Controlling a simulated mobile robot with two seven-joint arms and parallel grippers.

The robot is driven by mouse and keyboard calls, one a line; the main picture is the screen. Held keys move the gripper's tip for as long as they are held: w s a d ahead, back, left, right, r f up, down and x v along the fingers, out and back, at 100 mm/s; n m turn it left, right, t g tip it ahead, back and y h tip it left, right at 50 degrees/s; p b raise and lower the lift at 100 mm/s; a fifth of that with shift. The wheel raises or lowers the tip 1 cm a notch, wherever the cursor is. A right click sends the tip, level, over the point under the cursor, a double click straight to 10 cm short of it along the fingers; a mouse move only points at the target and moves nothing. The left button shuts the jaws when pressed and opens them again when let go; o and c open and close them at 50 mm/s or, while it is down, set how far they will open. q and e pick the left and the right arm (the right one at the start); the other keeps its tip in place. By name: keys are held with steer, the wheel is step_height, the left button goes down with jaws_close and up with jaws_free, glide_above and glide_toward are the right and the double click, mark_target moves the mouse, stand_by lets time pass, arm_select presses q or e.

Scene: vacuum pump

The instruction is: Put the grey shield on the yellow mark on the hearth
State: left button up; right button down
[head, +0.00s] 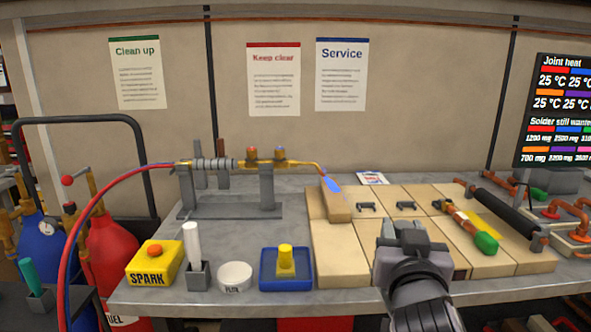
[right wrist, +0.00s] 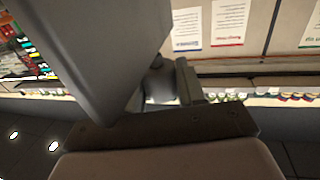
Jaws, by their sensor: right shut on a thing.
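My right gripper (head: 408,238) is over the front of the tan brick hearth (head: 335,265). It is shut on a grey thing that I take to be the grey shield (right wrist: 95,50), a flat slab crossing the upper left of the right wrist view. In the head view the gripper's own grey body hides or blends with the shield, so its outline is unclear. The yellow mark (head: 491,228) is a strip on the right part of the hearth, to the right of and apart from the gripper. My left gripper is not in view.
A green-ended copper pipe (head: 470,228) lies left of the mark; a dark roller (head: 497,206) lies behind it. A torch with a blue flame (head: 332,184) points at a raised brick (head: 337,205). A blue tray (head: 285,270) and a yellow SPARK box (head: 154,263) stand left.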

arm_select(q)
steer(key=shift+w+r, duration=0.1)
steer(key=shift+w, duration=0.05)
arm_select(e)
steer(key=s+d+f+n+y, duration=0.1)
steer(key=s+d+f, duration=0.1)
steer(key=s+f, duration=0.3)
steer(key=s+d+f+n+y, duration=0.1)
steer(key=s+d+f+y, duration=0.1)
steer(key=s+f, duration=0.4)
step_height(320, 180, down, 5)
steer(key=shift+s+d+r, duration=0.1)
steer(key=shift+s+d, duration=0.05)
steer(key=shift+d, duration=0.1)
